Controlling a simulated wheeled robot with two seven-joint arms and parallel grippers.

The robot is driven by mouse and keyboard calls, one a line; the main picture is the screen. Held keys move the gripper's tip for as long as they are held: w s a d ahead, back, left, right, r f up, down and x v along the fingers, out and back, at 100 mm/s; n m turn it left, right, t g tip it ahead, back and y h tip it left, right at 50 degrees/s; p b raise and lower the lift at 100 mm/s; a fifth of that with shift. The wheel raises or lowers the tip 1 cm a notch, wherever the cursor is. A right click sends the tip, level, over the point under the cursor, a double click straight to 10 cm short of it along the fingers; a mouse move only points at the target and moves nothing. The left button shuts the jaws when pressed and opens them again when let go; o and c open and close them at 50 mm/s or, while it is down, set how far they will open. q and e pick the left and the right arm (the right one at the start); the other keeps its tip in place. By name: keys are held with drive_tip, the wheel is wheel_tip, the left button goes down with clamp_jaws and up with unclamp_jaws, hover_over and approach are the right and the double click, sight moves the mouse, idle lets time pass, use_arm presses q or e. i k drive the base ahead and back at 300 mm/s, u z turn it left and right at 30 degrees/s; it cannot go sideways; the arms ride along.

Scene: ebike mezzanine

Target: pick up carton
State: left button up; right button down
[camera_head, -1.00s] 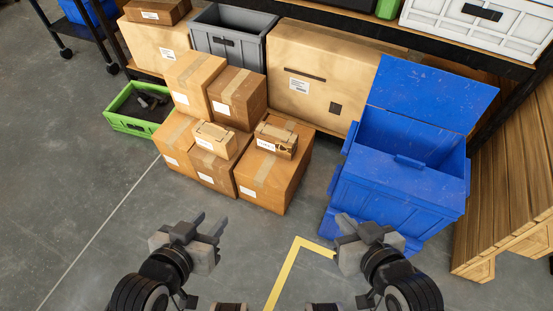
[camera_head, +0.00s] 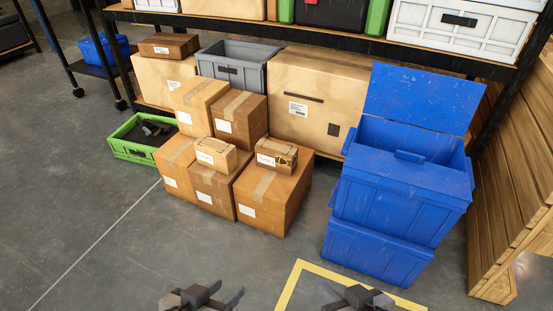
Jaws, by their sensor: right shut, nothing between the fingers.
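A stack of brown taped cartons stands on the floor in front of the shelf. A large carton (camera_head: 270,203) is at its right, with a smaller carton (camera_head: 213,190) and another carton (camera_head: 175,164) to its left. Two more cartons stand on top at the back, one tall (camera_head: 196,100) and one wider (camera_head: 240,117). Two small cartons lie in front, a plain one (camera_head: 216,156) and a dark-marked one (camera_head: 276,155). My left gripper (camera_head: 226,297) is low in view, fingers apart and empty. My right gripper (camera_head: 343,294) is low in view, apart from the cartons; its fingertips are hard to see.
Two stacked blue bins (camera_head: 395,195), the upper open-lidded, stand right of the cartons. A green crate (camera_head: 139,151) with dark parts is at left. A grey bin (camera_head: 237,51) and a big box (camera_head: 315,96) are behind. A wooden crate (camera_head: 508,200) is far right. Floor in front is clear.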

sight(219, 154)
drive_tip(key=z, duration=0.15)
drive_tip(key=i, duration=0.6)
drive_tip(key=u, duration=0.7)
drive_tip(key=i, duration=1.1)
drive_tip(key=u, duration=1)
